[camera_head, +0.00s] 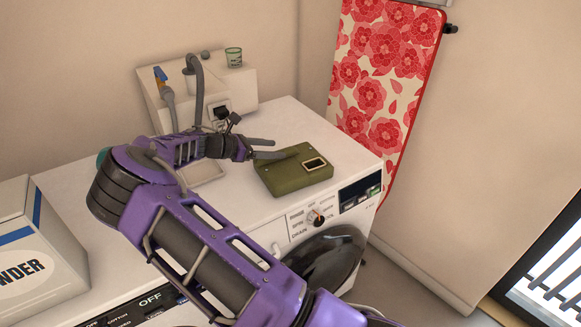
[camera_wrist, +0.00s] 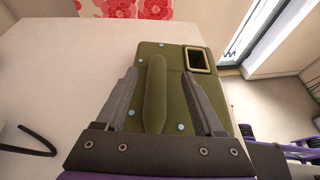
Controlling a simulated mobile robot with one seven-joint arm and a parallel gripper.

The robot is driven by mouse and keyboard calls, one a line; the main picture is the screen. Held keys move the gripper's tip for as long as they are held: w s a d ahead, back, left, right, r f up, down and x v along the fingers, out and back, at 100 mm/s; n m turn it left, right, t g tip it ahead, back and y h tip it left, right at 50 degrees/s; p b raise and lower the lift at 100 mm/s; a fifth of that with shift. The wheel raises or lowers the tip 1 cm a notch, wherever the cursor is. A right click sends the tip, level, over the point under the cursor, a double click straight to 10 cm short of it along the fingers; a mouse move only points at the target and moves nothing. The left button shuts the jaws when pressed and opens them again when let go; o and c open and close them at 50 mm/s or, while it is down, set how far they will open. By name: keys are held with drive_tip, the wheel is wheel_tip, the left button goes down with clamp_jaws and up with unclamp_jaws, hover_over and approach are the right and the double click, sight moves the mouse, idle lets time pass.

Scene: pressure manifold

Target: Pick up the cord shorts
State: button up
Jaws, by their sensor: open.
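In the wrist view the shorts (camera_wrist: 173,49) fill the middle, with a raised rounded ridge (camera_wrist: 155,95) running toward my gripper and a framed dark window in the far right corner. My gripper (camera_head: 273,149) is open at the back left side of the shorts. In the wrist view its fingers (camera_wrist: 159,74) lie on either side of the ridge, with gaps to it. I cannot tell whether the fingertips touch the cloth.
A sink (camera_head: 215,98) with a tap stands behind, with a small cup (camera_head: 234,58) on its rim. A powder box (camera_head: 38,250) is at the left. A red floral ironing board (camera_head: 380,75) leans at the right. The machine top (camera_head: 295,122) behind the shorts is clear.

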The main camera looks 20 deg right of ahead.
sight(283, 149)
drive_tip(key=shift+x, duration=2.75)
drive_tip(key=shift+w+a+f, duration=0.15)
clamp_jaws()
